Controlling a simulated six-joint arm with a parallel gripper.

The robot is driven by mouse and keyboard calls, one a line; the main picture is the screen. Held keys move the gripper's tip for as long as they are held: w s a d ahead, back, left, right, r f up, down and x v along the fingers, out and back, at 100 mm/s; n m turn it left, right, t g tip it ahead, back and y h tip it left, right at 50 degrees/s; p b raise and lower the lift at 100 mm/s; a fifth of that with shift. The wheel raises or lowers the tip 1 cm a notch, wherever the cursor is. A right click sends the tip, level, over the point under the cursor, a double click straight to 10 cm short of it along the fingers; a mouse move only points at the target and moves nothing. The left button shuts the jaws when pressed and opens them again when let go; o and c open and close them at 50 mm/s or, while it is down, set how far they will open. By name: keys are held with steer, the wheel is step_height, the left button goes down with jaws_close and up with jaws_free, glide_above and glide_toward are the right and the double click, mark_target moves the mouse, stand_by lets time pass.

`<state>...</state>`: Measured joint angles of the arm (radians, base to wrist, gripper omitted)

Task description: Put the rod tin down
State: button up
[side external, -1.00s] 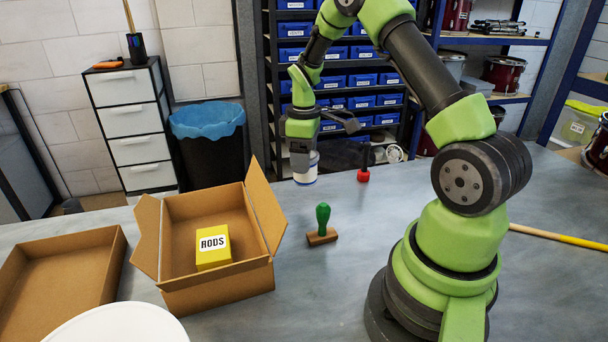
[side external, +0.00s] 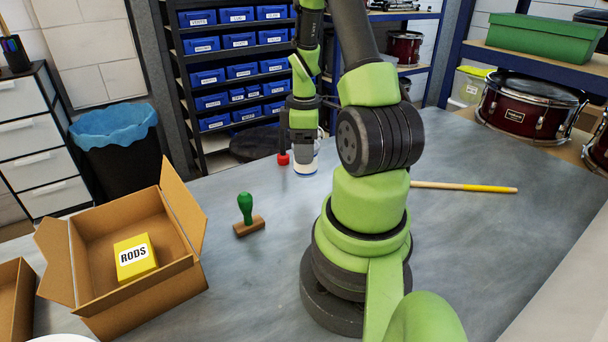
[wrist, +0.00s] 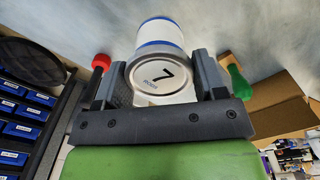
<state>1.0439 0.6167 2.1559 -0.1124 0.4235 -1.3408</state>
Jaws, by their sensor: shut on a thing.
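My gripper (side external: 303,132) is shut on a white tin (side external: 305,163) with blue bands, which I take to be the rod tin. The tin hangs upright below the jaws at the back of the grey bench. In the wrist view the tin (wrist: 160,32) sits between the two fingers (wrist: 158,78), and its end facing the camera bears a "7" and small print. I cannot tell whether its base touches the bench.
A red-ended dark tool (side external: 283,158) stands just left of the tin. A green-handled stamp (side external: 246,215) and an open carton (side external: 196,277) holding a yellow RODS box (side external: 135,258) lie further left. A yellow-tipped stick (side external: 463,186) lies right; bench around it is clear.

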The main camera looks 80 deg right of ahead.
mark_target(304, 169)
steer(key=shift+f, duration=2.85)
steer(key=shift+f, duration=0.1)
steer(key=o, duration=1)
